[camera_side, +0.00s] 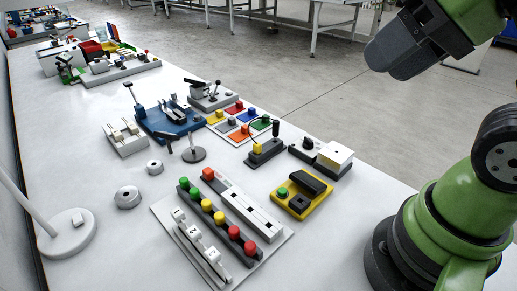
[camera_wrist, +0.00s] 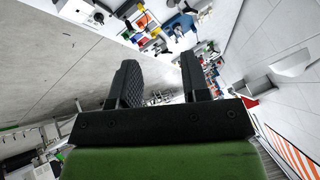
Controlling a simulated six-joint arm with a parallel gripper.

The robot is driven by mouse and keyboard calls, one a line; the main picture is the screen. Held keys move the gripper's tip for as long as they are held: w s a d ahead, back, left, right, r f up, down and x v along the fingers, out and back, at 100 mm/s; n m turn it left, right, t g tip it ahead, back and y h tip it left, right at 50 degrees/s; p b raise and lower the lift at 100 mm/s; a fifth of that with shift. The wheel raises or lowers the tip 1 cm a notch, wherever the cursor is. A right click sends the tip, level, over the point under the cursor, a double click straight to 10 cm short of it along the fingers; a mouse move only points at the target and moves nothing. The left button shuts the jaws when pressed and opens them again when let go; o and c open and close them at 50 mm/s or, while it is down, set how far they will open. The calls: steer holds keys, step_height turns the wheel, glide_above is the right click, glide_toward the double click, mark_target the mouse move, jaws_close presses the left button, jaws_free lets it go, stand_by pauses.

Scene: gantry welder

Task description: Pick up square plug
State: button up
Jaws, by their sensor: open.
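My gripper (camera_side: 388,62) is high at the upper right of the side view, well away from the parts on the table. In the wrist view my gripper (camera_wrist: 160,66) shows two dark fingers spread apart with nothing between them. I cannot tell for sure which part is the square plug. Candidates are small: a dark base with a yellow block and a black upright piece (camera_side: 265,150), and a white-topped block on a black base (camera_side: 333,157). In the wrist view the table parts are small and far off at the top.
The white table (camera_side: 90,140) holds a board with coloured buttons and white switches (camera_side: 222,228), a yellow box with a green button (camera_side: 300,196), a blue fixture (camera_side: 165,120), coloured squares (camera_side: 238,124), metal rings (camera_side: 128,197) and a round lamp base (camera_side: 68,235). The left side is mostly clear.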

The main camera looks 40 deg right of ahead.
steer(key=shift+o, duration=0.4)
steer(key=n+g+h, duration=0.2)
steer(key=n+g, duration=0.2)
steer(key=g, duration=0.3)
glide_above(258, 145)
step_height(258, 145, down, 22)
steer(key=shift+r, duration=0.1)
steer(key=shift+d+f, duration=0.1)
steer(key=shift+f, duration=3)
jaws_close()
